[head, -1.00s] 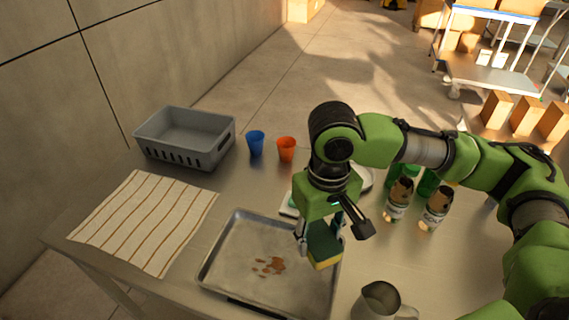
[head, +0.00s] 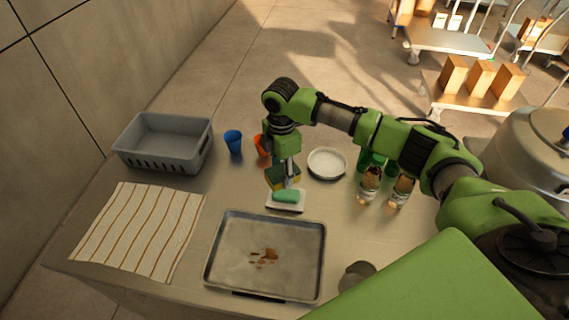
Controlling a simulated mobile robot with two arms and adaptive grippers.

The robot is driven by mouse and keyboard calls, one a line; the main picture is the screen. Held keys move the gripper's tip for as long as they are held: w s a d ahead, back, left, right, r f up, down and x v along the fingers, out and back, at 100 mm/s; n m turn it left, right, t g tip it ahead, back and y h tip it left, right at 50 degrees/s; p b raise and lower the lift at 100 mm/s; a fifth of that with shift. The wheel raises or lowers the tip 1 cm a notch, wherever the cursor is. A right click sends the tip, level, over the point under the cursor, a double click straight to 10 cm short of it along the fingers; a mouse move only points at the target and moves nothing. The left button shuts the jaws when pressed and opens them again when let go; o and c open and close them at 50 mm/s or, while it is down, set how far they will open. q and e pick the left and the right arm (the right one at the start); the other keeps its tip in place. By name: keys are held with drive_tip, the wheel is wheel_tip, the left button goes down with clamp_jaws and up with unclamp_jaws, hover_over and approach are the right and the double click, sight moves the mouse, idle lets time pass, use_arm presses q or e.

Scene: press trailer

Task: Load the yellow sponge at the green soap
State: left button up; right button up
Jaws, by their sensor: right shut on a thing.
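My right gripper (head: 286,176) is shut on the yellow sponge (head: 271,183), which has a dark green side. It holds the sponge just behind the green soap (head: 286,196). The soap lies on a small white dish (head: 287,207) on the metal table. The fingers partly cover the sponge, and I cannot tell whether the sponge touches the soap. My left gripper is not in the head view.
A metal tray (head: 228,277) with brown stains lies in front of the dish. A striped cloth (head: 140,229), grey basket (head: 150,161), blue cup (head: 233,142) and orange cup (head: 260,147) are left. A white plate (head: 327,163) and jars (head: 369,188) stand right.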

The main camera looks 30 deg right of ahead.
sight(285, 194)
drive_tip(key=shift+w+d+f+n, duration=0.1)
drive_tip(key=shift+d+f+n, duration=0.15)
drive_tip(key=shift+d+n, duration=0.35)
drive_tip(key=shift+f, duration=0.35)
drive_tip(key=shift+f+b, duration=0.25)
drive_tip(key=shift+b, duration=0.15)
wheel_tip(285, 194, down, 4)
drive_tip(key=b, duration=0.4)
drive_tip(key=shift+b, duration=0.3)
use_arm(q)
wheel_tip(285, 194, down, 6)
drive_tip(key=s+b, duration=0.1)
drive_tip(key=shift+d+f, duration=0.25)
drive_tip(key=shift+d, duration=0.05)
use_arm(e)
drive_tip(key=shift+f, duration=0.5)
use_arm(q)
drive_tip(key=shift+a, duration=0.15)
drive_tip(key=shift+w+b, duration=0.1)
drive_tip(key=shift+b, duration=0.2)
use_arm(e)
drive_tip(key=shift+f, duration=0.5)
use_arm(q)
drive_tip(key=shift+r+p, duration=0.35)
drive_tip(key=shift+p, duration=0.1)
use_arm(e)
drive_tip(key=shift+f, duration=0.1)
